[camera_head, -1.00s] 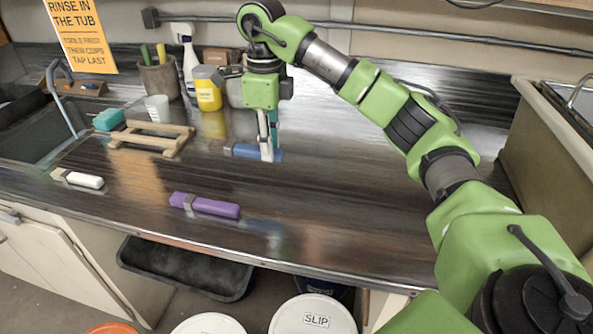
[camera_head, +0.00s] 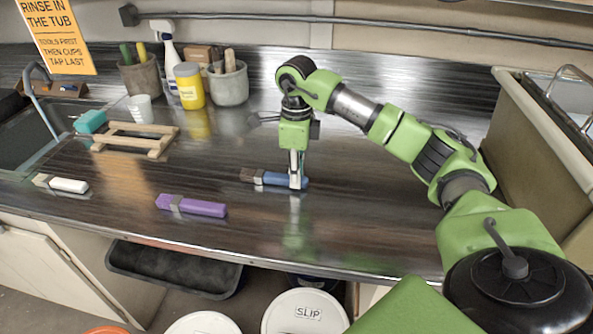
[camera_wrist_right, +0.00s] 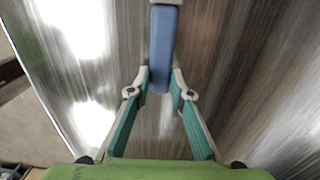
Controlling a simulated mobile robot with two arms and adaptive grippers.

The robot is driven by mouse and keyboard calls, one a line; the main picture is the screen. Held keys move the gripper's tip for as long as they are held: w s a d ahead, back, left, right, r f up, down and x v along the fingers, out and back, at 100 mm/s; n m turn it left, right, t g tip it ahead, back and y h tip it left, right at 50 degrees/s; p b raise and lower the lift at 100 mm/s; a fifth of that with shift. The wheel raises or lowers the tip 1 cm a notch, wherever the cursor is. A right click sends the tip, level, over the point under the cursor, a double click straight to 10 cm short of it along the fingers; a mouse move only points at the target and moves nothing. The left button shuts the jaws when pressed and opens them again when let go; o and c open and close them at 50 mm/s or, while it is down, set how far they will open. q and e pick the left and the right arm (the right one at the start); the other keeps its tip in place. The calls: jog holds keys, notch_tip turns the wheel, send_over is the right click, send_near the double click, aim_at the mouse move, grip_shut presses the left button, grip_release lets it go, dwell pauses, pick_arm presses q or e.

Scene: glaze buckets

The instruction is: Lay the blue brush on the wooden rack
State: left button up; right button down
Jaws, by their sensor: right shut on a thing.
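The blue brush (camera_head: 270,179) has a blue handle and a grey-brown head pointing left in the head view. My right gripper (camera_head: 296,184) points down and is shut on its blue handle near the right end. In the right wrist view the handle (camera_wrist_right: 161,50) runs up the picture, its near end between the two fingertips (camera_wrist_right: 160,88). I cannot tell whether the brush touches the counter or hangs just above it. The wooden rack (camera_head: 135,127) lies on the counter to the left, with bare slats. My left gripper is out of view.
A purple brush (camera_head: 192,206) and a white brush (camera_head: 62,184) lie near the front edge. A teal sponge (camera_head: 90,121) lies left of the rack. A white cup (camera_head: 140,108), yellow bottle (camera_head: 189,86) and grey pot (camera_head: 228,84) stand behind. The counter between brush and rack is clear.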

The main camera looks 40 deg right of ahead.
jog(key=shift+f, duration=0.15)
jog(key=c, duration=1.8)
grip_release()
